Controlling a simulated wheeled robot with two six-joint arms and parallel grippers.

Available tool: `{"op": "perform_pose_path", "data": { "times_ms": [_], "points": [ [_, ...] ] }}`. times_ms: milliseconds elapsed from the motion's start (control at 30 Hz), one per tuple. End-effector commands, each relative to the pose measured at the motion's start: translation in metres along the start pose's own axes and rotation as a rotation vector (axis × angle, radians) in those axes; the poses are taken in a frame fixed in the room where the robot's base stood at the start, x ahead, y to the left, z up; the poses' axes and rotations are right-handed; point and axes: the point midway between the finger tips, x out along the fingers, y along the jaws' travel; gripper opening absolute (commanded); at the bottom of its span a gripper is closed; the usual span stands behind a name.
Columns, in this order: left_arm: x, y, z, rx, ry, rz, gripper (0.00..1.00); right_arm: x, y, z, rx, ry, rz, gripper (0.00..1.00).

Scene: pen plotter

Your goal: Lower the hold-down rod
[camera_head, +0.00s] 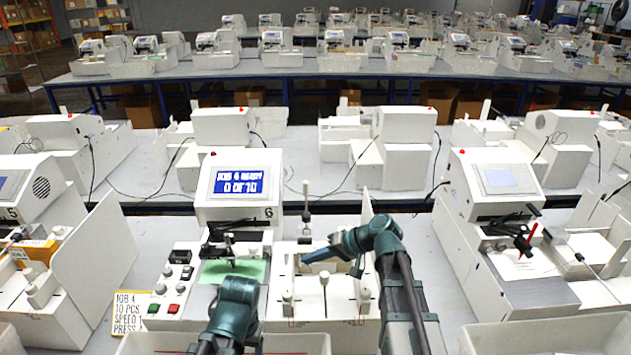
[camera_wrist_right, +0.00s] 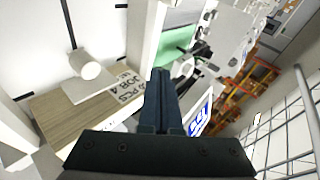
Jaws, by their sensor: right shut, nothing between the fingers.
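An upright thin rod with a grey knob on top (camera_head: 306,188) stands at the back of the white fixture beside plotter 6; it looks like the hold-down rod, raised. My right gripper (camera_head: 305,258) is shut and empty, its fingers pointing left over the fixture, below and in front of the rod and apart from it. In the right wrist view the closed fingers (camera_wrist_right: 160,75) show with nothing between them. My left arm ends at the left gripper (camera_head: 238,285), in front of the green sheet (camera_head: 222,272); its fingers are hidden.
Plotter 6 (camera_head: 242,184) has a lit blue display. White knobbed posts (camera_head: 324,279) stand on the fixture, with an upright white panel at its right. Pale bins line the front edge.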

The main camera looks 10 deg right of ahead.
Motion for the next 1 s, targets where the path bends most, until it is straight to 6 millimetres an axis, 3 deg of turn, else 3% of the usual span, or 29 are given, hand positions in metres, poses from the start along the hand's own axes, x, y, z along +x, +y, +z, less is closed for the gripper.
{"op": "perform_pose_path", "data": {
  "times_ms": [33, 200, 400, 500, 767, 1000],
  "points": [
    [0.0, 0.0, 0.0, 0.0, 0.0, 0.0, 0.7, -0.014, -0.007, -0.029, 0.023, 0.056, -0.094, 0.0],
    [0.0, 0.0, 0.0, 0.0, 0.0, 0.0, 0.7, -0.073, -0.033, -0.097, 0.069, 0.24, -0.399, 0.0],
    [0.0, 0.0, 0.0, 0.0, 0.0, 0.0, 0.7, -0.136, -0.043, -0.142, 0.093, 0.39, -0.618, 0.0],
    [0.0, 0.0, 0.0, 0.0, 0.0, 0.0, 0.7, -0.151, -0.045, -0.15, 0.097, 0.424, -0.667, 0.0],
    [-0.001, 0.0, 0.0, 0.0, 0.0, 0.0, 0.7, -0.154, -0.049, -0.154, 0.098, 0.435, -0.686, 0.0],
    [-0.007, -0.001, 0.0, 0.0, 0.0, 0.0, 0.7, -0.129, -0.071, -0.17, 0.098, 0.432, -0.686, 0.0]
  ]
}}
